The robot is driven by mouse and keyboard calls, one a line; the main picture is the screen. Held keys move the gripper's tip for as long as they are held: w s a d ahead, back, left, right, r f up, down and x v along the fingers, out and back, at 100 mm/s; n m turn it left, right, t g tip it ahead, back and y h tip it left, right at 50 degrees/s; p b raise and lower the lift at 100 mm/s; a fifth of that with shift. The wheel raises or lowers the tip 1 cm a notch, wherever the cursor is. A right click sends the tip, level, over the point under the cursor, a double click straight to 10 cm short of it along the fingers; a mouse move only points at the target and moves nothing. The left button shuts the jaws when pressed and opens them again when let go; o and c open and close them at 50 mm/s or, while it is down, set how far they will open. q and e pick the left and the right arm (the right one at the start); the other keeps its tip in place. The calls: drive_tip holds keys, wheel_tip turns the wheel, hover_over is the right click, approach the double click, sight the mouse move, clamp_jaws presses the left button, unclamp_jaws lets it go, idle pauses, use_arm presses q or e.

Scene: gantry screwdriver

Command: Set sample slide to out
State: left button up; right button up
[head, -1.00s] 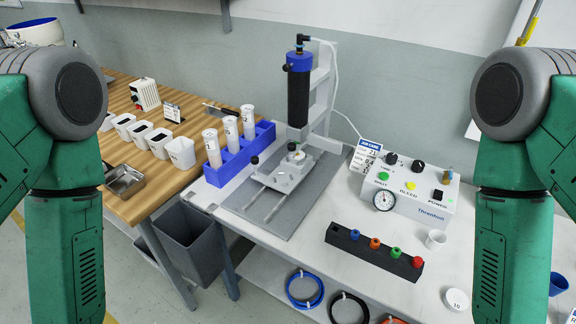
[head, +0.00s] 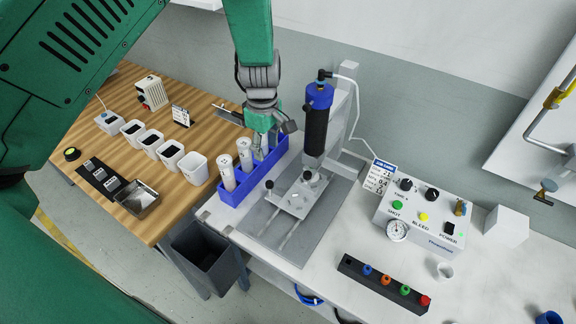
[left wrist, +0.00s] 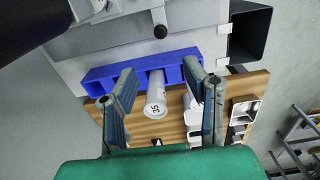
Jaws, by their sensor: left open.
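The sample slide (head: 301,196) is a light grey plate on two rails on the grey base of the press, below the upright black and blue cylinder (head: 316,125). A black knob (head: 269,184) stands at its front left, and a small round fitting sits near its back, under the cylinder. My left gripper (head: 265,143) is open, over the back part of the blue rack, left of the press and apart from the slide. In the left wrist view a white tube marked 35 (left wrist: 156,96) shows between its fingers; I cannot tell whether they touch it. My right gripper is out of view.
The blue rack (head: 236,192) with white tubes stands beside the slide. A control box (head: 415,220) and a black strip of coloured fittings (head: 383,286) are to the right. A grey bin (head: 203,253) hangs at the table's front edge. White cups line the wooden table.

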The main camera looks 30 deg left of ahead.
use_arm(q)
hover_over(270, 182)
drive_tip(key=f, duration=0.6)
drive_tip(key=shift+d+f, duration=0.3)
drive_tip(key=shift+d, duration=0.1)
drive_tip(key=f, duration=0.2)
drive_tip(key=a+f, duration=0.1)
drive_tip(key=f, duration=0.1)
drive_tip(key=f+p, duration=0.1)
drive_tip(key=f, duration=0.1)
drive_tip(key=shift+a+f, duration=0.25)
drive_tip(key=shift+f, duration=0.1)
drive_tip(key=shift+d+f, duration=0.15)
drive_tip(key=shift+d, duration=0.4)
clamp_jaws()
drive_tip(key=shift+a, duration=0.15)
